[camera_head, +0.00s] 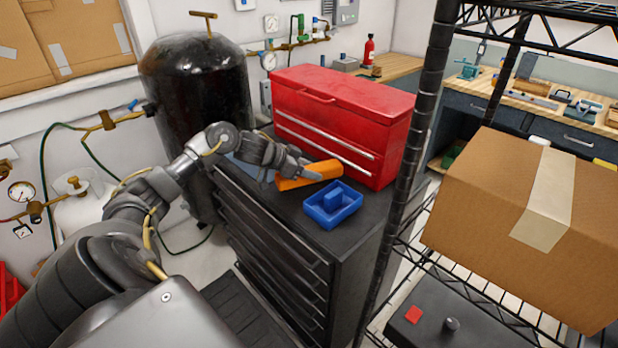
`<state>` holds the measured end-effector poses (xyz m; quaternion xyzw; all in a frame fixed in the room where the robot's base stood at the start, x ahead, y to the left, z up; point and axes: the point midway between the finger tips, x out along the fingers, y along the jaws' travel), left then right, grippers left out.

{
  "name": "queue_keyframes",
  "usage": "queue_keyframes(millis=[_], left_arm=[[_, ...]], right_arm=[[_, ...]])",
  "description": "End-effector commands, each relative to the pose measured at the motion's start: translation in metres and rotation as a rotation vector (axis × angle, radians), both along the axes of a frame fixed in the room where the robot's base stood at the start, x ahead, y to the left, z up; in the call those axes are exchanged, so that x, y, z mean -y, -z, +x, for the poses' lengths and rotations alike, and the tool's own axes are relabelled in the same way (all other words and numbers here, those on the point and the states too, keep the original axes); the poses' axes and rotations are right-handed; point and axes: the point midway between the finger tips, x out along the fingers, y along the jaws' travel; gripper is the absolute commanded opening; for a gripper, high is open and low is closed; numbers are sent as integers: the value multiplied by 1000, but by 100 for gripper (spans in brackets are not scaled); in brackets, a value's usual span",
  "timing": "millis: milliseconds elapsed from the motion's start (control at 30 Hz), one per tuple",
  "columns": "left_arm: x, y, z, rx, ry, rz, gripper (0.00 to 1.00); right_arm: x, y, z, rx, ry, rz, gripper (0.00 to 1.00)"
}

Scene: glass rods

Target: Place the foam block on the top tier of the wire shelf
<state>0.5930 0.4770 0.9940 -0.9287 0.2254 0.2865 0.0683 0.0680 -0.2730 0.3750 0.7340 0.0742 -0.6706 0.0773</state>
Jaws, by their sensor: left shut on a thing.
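The orange foam block (312,174) is a long bar above the black tool cabinet, in front of the red toolbox. My left gripper (288,172) reaches in from the left and is shut on the block's left end. I cannot tell whether the block touches the cabinet top or hangs just above it. The black wire shelf (433,75) stands at the right. Its top tier (545,12) shows only in part at the upper right edge, and the surface on it is out of view. My right gripper is not in view.
A blue tray (333,205) lies on the tool cabinet (290,225), close to the block. The red toolbox (345,110) stands behind. A cardboard box (480,190) fills the shelf's lower level. The shelf's upright post stands between cabinet and shelf. A black tank (195,80) stands behind my arm.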

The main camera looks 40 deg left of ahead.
Motion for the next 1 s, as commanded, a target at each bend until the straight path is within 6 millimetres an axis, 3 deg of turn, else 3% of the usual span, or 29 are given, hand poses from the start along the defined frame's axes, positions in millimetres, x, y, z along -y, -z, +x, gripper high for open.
queue_keyframes(millis=[233, 633, 667, 800, 1000], left_arm=[[-1, 30, 1, -2, -1, -2, 23], [-1, 36, 1, -1, -1, 0, 23], [-1, 36, 1, -1, -1, 0, 46], [-1, 36, 1, -1, -1, 0, 64], [-1, 35, 1, -1, -1, 0, 67]], right_arm=[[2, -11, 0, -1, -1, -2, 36], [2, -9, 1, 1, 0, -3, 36], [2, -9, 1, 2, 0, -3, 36], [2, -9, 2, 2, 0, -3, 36], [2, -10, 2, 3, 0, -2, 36]])
